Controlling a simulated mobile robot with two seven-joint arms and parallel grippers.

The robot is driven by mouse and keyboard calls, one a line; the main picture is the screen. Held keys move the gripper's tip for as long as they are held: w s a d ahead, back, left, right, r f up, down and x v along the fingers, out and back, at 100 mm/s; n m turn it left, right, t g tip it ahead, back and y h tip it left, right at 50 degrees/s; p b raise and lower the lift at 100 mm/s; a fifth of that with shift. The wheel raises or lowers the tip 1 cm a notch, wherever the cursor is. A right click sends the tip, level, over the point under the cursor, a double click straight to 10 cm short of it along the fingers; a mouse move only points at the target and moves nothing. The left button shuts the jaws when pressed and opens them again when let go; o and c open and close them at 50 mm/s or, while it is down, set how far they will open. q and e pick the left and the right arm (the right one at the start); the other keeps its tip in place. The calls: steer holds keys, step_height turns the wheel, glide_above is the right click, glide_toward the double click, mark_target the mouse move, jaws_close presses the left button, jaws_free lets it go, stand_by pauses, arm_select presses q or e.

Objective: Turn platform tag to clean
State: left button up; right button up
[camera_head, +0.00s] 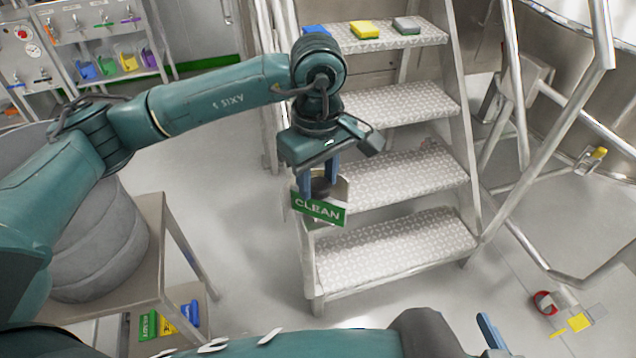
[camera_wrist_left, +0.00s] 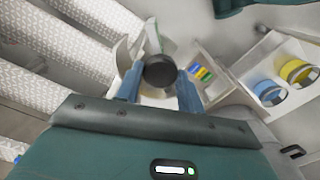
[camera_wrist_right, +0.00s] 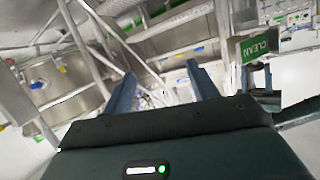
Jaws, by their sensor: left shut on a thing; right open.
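The platform tag (camera_head: 319,209) is a green sign reading CLEAN, tilted, at the left side of the metal steps. It also shows in the right wrist view (camera_wrist_right: 257,46). My left gripper (camera_head: 319,190) points down just behind the sign, with its blue fingers shut on a dark round knob (camera_wrist_left: 160,71). The knob sits between the fingertips in the left wrist view, above a pale bracket. In the head view the sign hides part of the bracket. My right gripper (camera_wrist_right: 163,82) is open and empty, low at the right in the head view, away from the tag.
The metal steps (camera_head: 397,245) rise behind the tag, with blue, yellow and grey blocks on the top tread. A steel table (camera_head: 159,230) with grey round containers stands left, with coloured signs (camera_head: 168,322) on its lower shelf. Handrails (camera_head: 520,100) are at the right.

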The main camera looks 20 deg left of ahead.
arm_select(q)
steer(key=shift+n+b, duration=1.1)
steer(key=shift+n, duration=1.5)
steer(key=o, duration=1)
